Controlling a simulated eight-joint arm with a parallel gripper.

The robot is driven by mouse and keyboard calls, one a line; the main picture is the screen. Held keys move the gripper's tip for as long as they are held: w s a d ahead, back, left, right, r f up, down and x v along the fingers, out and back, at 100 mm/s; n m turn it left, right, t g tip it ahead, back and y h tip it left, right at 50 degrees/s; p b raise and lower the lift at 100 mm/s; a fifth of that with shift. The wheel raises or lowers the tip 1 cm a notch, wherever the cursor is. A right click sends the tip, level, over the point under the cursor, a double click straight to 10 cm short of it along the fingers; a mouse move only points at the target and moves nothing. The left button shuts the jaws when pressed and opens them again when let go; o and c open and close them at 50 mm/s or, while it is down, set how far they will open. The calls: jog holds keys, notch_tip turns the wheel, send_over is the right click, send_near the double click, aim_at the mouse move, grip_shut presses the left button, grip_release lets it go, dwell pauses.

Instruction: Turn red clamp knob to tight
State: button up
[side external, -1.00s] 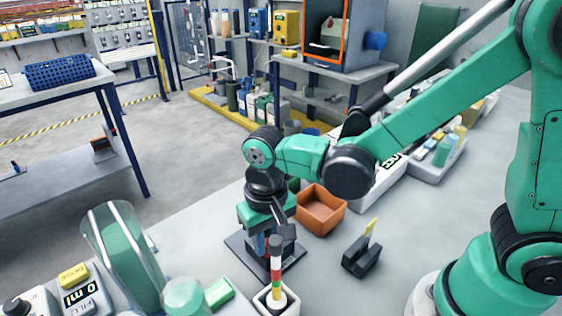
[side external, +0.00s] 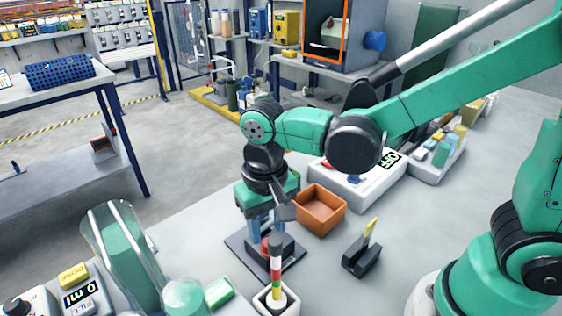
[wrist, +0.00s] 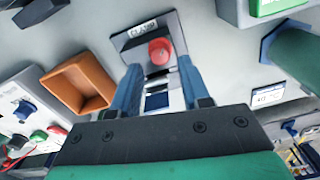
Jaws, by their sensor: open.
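The red clamp knob (side external: 265,247) sits on a dark base plate (side external: 236,246), partly hidden by a striped rod in the side view. In the wrist view the red knob (wrist: 160,50) shows whole, beside a white label on the plate (wrist: 172,28); I cannot make out its turn setting. My gripper (side external: 263,232) points down over the knob, with its two blue fingers apart and empty. In the wrist view the fingers of my gripper (wrist: 159,76) stand either side of the line to the knob, clear of it.
An orange-brown bin (side external: 320,210) stands close right of the plate. The striped rod stands in a white holder (side external: 268,297) in front. A black stand (side external: 362,262) is at right, a white device (side external: 352,187) behind, and a clear green-filled vessel (side external: 128,262) at front left.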

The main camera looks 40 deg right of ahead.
jog(key=shift+r, duration=1.2)
jog(key=shift+w+r, duration=0.1)
jog(key=shift+w, duration=0.2)
jog(key=w+d+r+t+y, duration=0.1)
jog(key=w+d+r+t, duration=0.3)
jog(key=w+t, duration=0.15)
jog(key=s+d+n+t+h, duration=0.1)
jog(key=s+d+n, duration=0.1)
jog(key=s+d, duration=0.5)
jog(key=shift+d+f+t, duration=0.3)
jog(key=shift+t, duration=0.05)
